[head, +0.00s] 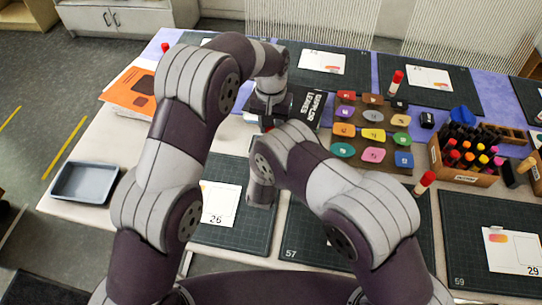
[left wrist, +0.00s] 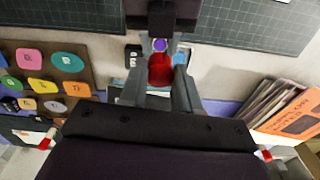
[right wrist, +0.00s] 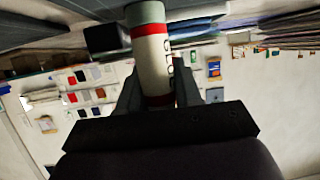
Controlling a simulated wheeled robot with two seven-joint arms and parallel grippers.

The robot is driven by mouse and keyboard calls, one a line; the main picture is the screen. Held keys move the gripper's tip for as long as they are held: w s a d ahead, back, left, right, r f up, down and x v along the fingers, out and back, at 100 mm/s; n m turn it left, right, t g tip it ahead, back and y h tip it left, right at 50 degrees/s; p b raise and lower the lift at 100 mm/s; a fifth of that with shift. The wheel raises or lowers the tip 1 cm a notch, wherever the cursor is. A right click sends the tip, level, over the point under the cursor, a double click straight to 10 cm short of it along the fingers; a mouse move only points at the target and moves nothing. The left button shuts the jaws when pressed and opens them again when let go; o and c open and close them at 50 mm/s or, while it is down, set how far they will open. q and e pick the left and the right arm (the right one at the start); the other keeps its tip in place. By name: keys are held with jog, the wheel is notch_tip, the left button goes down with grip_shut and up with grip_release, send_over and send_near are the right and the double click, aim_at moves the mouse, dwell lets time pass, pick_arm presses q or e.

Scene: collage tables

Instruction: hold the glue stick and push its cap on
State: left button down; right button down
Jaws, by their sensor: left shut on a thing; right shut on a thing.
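In the left wrist view my left gripper (left wrist: 159,82) is shut on a red cap (left wrist: 160,68). Just beyond it shows a pale ring with a purple centre, the end of the glue stick (left wrist: 159,45), roughly in line with the cap. In the right wrist view my right gripper (right wrist: 157,95) is shut on the white, red-banded glue stick (right wrist: 152,60). I cannot tell whether cap and stick touch. In the head view my left gripper (head: 268,115) is above the table's middle; my right gripper and most of the stick are hidden behind my right arm.
Red-capped sticks stand at the back (head: 396,82) and right (head: 424,183). A board of coloured pieces (head: 372,152) and a marker box (head: 462,176) lie to the right. A grey tray (head: 85,181) and orange folders (head: 130,92) are at left. Dark mats cover much of the table.

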pick_arm(q)
jog(key=shift+f, duration=2.35)
jog(key=shift+f, duration=0.1)
jog(key=shift+f, duration=0.8)
jog(key=shift+s+a+f, duration=0.1)
jog(key=shift+s+f, duration=0.05)
jog(key=shift+f, duration=0.4)
